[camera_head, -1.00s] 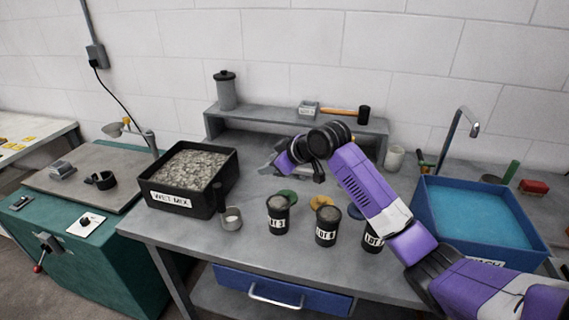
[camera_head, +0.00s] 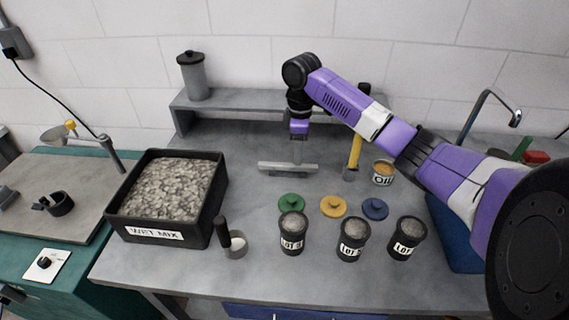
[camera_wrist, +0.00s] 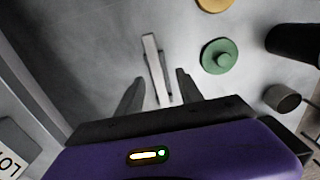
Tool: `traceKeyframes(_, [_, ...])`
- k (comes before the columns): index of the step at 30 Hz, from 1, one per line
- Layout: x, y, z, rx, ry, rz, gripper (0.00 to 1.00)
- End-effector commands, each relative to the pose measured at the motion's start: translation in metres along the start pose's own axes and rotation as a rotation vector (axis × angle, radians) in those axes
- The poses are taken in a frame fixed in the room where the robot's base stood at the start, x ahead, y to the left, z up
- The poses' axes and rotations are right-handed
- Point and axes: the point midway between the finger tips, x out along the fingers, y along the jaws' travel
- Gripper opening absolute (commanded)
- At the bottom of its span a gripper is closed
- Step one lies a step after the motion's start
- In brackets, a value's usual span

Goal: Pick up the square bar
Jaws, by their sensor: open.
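The square bar (camera_head: 276,167) is a light grey bar lying on the grey bench below the back shelf. My gripper (camera_head: 298,153) points down just above the bar's middle. In the wrist view the bar (camera_wrist: 152,62) runs lengthwise between the two dark fingers of my gripper (camera_wrist: 160,92), which are apart on either side of its near part. Whether the fingers touch the bar or reach down to its level cannot be told. The near end of the bar is close to the gripper's body.
Green (camera_head: 291,203), yellow (camera_head: 333,206) and blue (camera_head: 375,208) lids lie in front of the bar, before three black lot cups (camera_head: 352,240). A yellow-handled tool (camera_head: 356,150) and an oil can (camera_head: 383,172) stand to the right. The wet mix tray (camera_head: 205,226) is left.

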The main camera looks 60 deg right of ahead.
Motion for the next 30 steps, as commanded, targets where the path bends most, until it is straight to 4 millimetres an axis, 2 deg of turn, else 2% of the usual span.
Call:
traceKeyframes(12, [0.05, 0.007, -0.001, 0.0, 0.001, 0.0, 0.44])
traceKeyframes(21, [0.055, 0.008, -0.001, 0.0, 0.002, 0.002, 0.44])
traceKeyframes(23, [0.055, 0.008, -0.001, 0.0, 0.002, 0.002, 0.34])
traceKeyframes(28, [0.055, 0.007, -0.001, 0.0, 0.002, 0.002, 0.0])
traceKeyframes(30, [0.055, 0.008, -0.001, 0.0, 0.002, 0.002, 0.0])
